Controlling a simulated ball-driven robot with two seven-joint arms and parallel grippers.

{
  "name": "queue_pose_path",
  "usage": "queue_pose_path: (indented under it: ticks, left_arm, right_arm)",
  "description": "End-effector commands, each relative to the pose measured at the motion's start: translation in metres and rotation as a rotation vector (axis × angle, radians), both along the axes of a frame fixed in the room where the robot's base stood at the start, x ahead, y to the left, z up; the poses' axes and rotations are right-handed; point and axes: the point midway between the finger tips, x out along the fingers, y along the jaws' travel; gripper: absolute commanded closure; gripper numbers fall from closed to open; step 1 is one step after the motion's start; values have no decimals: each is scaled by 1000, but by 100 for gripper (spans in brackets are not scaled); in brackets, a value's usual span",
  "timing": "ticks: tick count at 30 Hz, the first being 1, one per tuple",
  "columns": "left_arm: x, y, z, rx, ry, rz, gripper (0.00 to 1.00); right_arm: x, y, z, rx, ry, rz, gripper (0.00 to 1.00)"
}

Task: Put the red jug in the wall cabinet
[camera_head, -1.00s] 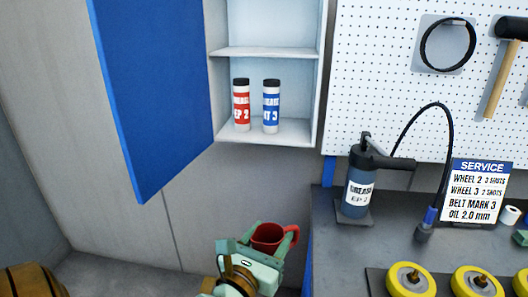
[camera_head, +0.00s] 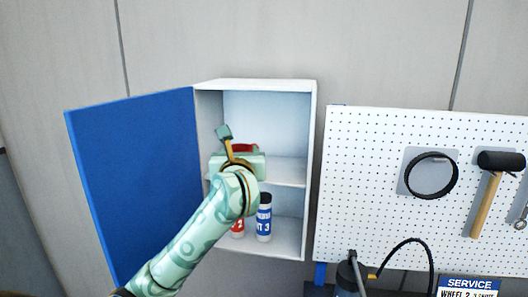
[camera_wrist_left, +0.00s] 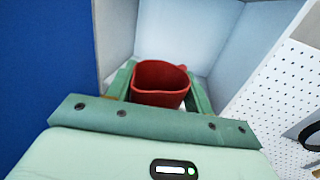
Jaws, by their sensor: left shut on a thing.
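The red jug (camera_wrist_left: 160,84) is between the fingers of my left gripper (camera_wrist_left: 160,92), which is shut on it, in the left wrist view. In the head view only a strip of the red jug (camera_head: 242,148) shows above my left gripper (camera_head: 240,153). The wall cabinet (camera_head: 312,130) is white with its blue door (camera_head: 135,190) open to the left. The gripper and jug are in front of or within the upper compartment, near the level of the middle shelf (camera_head: 284,172). I cannot tell whether the jug touches the shelf. My right gripper is not in view.
A white pegboard (camera_head: 380,190) with a black ring (camera_head: 432,155) and a hammer (camera_head: 487,190) is to the right. The upper compartment's right part is clear.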

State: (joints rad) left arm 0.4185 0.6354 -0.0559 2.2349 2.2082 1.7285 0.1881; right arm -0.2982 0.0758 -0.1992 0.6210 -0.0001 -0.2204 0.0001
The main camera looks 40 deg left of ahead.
Motion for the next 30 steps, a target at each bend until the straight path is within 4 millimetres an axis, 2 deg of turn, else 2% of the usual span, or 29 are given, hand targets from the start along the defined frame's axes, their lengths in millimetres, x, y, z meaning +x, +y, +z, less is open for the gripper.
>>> queue_pose_path:
  ticks: [1,5,11,18,21,30]
  left_arm:
    - [2,2,6,0,0,3,78]
    - [17,12,6,-1,2,8,78]
    - [61,36,8,-1,2,8,78]
    - [122,70,9,-2,1,6,78]
    - [141,80,8,-2,-1,5,78]
    - [172,96,5,-1,-1,3,78]
  right_arm:
    - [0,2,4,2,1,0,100]
    - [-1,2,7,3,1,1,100]
    - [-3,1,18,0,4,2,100]
    - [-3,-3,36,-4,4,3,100]
    - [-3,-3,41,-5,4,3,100]
    - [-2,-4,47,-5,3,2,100]
